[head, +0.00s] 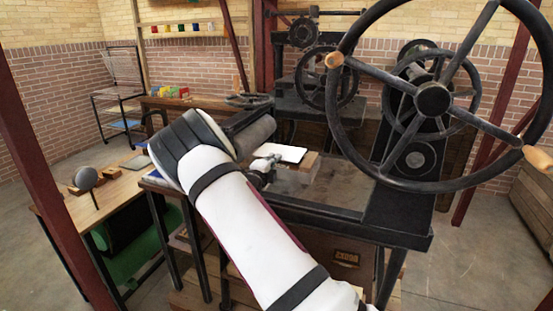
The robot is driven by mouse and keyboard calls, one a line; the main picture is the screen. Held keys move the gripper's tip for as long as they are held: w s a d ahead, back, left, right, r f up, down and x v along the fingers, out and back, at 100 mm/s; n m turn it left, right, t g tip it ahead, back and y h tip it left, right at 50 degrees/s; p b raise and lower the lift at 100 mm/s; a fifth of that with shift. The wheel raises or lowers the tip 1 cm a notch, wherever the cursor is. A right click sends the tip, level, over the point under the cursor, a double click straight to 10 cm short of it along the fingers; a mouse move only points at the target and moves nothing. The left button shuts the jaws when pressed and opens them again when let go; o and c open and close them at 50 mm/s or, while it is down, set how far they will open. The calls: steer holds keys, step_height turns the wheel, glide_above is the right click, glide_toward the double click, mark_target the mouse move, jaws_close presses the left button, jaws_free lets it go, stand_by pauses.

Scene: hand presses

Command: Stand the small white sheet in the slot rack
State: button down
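A small white sheet (283,153) lies nearly flat at the far end of my arm, over or against a wooden block on the press bed. My gripper (270,162) is at the sheet's near left edge. It is small here and partly covered by my arm, so I cannot tell whether its fingers are closed on the sheet or only beside it. I cannot pick out the slot rack with certainty. A dark rack with shelves (121,98) stands at the back left against the brick wall.
A large black handwheel (432,98) with wooden handles fills the right foreground. The press bed (345,185) is bare right of the sheet. A wooden side table (112,198) with a round grey-headed object (86,178) stands left. Colored blocks (172,92) sit on a bench behind.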

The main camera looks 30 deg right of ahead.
steer(key=p+v, duration=0.6)
steer(key=v, duration=1)
steer(key=shift+r, duration=0.2)
steer(key=shift+a, duration=0.1)
stand_by(0.3)
